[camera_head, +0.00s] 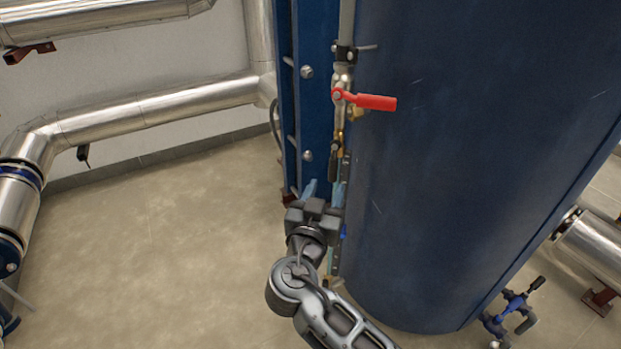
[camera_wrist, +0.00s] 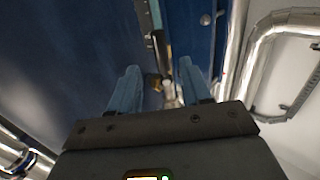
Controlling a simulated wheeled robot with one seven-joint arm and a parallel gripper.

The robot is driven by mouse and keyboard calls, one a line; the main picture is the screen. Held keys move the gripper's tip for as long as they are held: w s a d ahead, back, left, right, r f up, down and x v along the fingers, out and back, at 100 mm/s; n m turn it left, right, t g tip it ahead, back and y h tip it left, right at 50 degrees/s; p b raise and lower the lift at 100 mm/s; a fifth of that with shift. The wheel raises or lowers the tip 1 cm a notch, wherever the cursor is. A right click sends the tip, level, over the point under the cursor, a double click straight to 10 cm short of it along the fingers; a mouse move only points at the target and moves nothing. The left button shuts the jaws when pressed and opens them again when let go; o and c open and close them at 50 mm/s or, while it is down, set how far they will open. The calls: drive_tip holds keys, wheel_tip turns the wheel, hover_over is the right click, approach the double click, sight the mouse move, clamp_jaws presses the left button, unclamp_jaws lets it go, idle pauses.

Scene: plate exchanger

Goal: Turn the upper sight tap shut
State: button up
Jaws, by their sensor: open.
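The upper sight tap has a red lever (camera_head: 372,101) that points right, about level and across its upright metal body (camera_head: 341,79), in the head view. It is on a thin vertical line between the blue frame and the dark blue vessel. My gripper (camera_head: 324,187) is below the tap, its light blue fingers pointing up and apart with nothing seen held. In the wrist view my gripper (camera_wrist: 160,66) is open, and metal and brass fittings (camera_wrist: 167,88) show beyond and between the fingers. I cannot make out the red lever there.
The large dark blue vessel (camera_head: 470,150) stands close on the right of the tap. The blue frame (camera_head: 315,80) with bolts is close on the left. Silver pipes (camera_head: 150,110) run along the wall at left. The floor (camera_head: 150,230) at left is clear.

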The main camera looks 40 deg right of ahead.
sight(332, 172)
drive_tip(key=shift+x, duration=3.9)
drive_tip(key=shift+w, duration=0.1)
drive_tip(key=shift+c, duration=0.3)
clamp_jaws()
